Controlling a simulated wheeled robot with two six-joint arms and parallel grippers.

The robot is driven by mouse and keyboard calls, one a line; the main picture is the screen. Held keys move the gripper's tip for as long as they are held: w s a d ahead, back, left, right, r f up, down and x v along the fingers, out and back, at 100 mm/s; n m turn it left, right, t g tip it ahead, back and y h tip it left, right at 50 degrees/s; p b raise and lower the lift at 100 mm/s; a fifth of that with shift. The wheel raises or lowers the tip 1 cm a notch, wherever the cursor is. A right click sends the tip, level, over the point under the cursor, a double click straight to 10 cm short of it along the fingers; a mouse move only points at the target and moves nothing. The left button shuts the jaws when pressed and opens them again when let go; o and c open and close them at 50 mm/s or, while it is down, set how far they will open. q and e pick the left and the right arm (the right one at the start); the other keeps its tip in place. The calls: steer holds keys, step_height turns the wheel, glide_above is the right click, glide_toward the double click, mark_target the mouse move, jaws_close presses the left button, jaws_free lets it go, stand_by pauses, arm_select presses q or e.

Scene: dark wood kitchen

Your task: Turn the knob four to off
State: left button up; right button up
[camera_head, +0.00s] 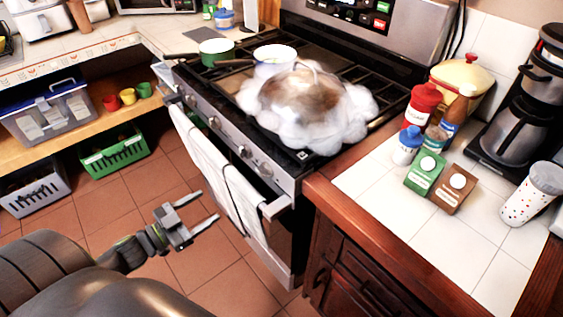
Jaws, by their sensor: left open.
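The stove (298,154) has a row of round silver knobs along its slanted front panel. The rightmost visible knob (265,170) is near the panel's right end. Another knob (243,151) sits just left of it, and more lie farther left. I cannot tell which is numbered four or how any is turned. My left gripper (209,206) is open and empty, in front of the oven door, lower and to the left of the rightmost knob and apart from it. My right gripper is not in view.
White steam surrounds a lidded pot (300,92) on the front of the stove. A green pan (216,52) and a white pot (274,60) stand behind. White towels (212,165) hang on the oven handle (273,208). Cartons and bottles crowd the right counter (390,210).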

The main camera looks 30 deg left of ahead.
mark_target(264, 171)
arm_select(q)
steer(key=d+r+p+x, duration=0.1)
steer(key=p+x, duration=0.2)
steer(key=x, duration=1.4)
steer(key=shift+d+r+h, duration=0.2)
steer(key=shift+h, duration=0.1)
steer(key=c, duration=1)
steer(key=shift+o, duration=0.2)
